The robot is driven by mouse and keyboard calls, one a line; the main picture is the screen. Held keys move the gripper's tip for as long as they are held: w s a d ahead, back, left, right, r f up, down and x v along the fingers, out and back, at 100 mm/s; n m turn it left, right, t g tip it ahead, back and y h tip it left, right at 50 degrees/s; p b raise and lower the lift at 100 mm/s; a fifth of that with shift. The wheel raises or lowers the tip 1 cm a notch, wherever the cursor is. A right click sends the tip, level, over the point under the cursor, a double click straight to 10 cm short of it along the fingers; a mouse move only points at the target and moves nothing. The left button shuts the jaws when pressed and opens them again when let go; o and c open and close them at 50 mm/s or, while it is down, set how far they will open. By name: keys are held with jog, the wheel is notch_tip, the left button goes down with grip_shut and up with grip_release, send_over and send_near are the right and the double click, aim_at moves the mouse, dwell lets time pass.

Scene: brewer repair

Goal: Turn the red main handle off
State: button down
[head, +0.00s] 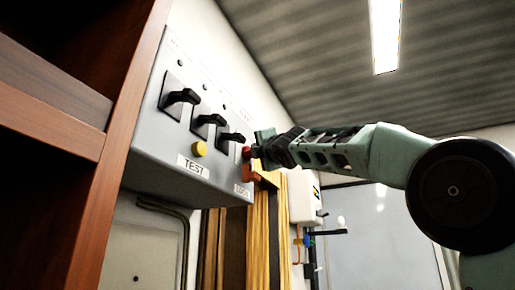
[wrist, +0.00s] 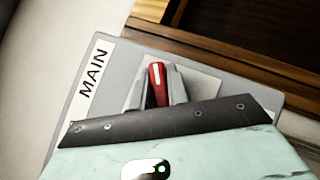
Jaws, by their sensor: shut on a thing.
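The red main handle (head: 247,153) is at the right end of the grey panel (head: 150,140), mostly hidden by my gripper in the head view. In the wrist view the red handle (wrist: 158,82) stands between my two grey fingers, next to the MAIN label (wrist: 94,73). My gripper (head: 259,150) reaches in from the right and is shut on the handle. The handle's base is hidden behind the gripper body in the wrist view.
Several black lever switches (head: 181,97) line the panel left of the red handle. A yellow button (head: 199,149) sits above the TEST label (head: 193,166). A wooden shelf (head: 110,150) stands close at the left.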

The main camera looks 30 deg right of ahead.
jog(key=shift+r+m, duration=0.15)
jog(key=shift+m, duration=0.15)
jog(key=m+g+p, duration=0.2)
jog(key=p, duration=0.2)
jog(key=shift+d+h, duration=0.1)
jog(key=shift+h, duration=0.3)
jog(key=m+g+p, duration=0.2)
jog(key=p, duration=0.1)
jog(key=shift+f+p, duration=0.3)
jog(key=shift+f, duration=0.1)
jog(key=shift+f+m+g+p, duration=0.2)
jog(key=shift+m+g+p, duration=0.1)
jog(key=shift+m+p, duration=0.2)
jog(key=shift+w+f, duration=0.1)
jog(key=shift+f, duration=0.05)
jog(key=c, duration=1.4)
grip_release()
jog(key=shift+d, duration=0.1)
jog(key=shift+o, duration=0.2)
